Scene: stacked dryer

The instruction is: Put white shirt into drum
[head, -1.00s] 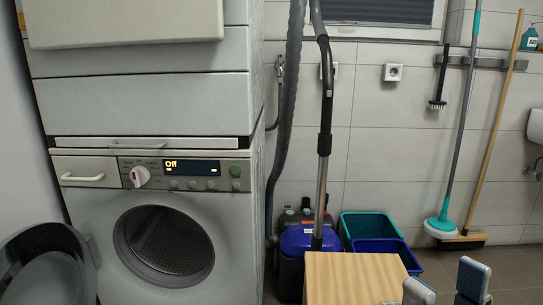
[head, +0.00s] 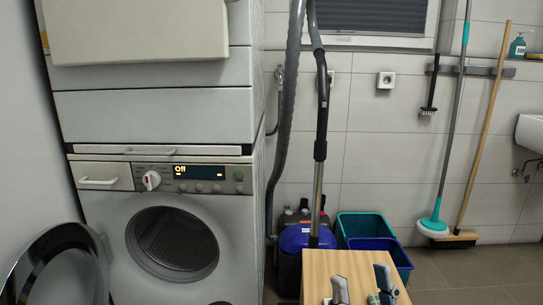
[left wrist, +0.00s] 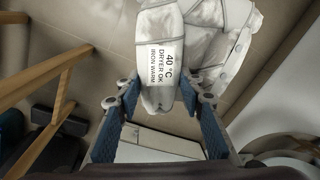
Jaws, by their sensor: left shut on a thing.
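The drum (head: 172,243) shows as a dark round opening in the white dryer's front, and its round door (head: 60,262) stands open to the left. The white shirt (left wrist: 160,55), a folded white cloth with a printed label reading 40 °C, dryer ok, iron warm, is in the left wrist view. My left gripper (left wrist: 166,100) is shut on the shirt, which sits between its blue-padded fingers. In the head view the shirt is not clearly seen. My right gripper (head: 362,282) is open and empty, its fingers apart in front of the wooden top.
A wooden-topped stool or table (head: 345,262) stands right of the dryer. Behind it are a blue vacuum cleaner (head: 305,238) with its hose, and teal and blue buckets (head: 372,235). A mop (head: 436,222) and broom (head: 460,238) lean on the wall. Floor at the right is clear.

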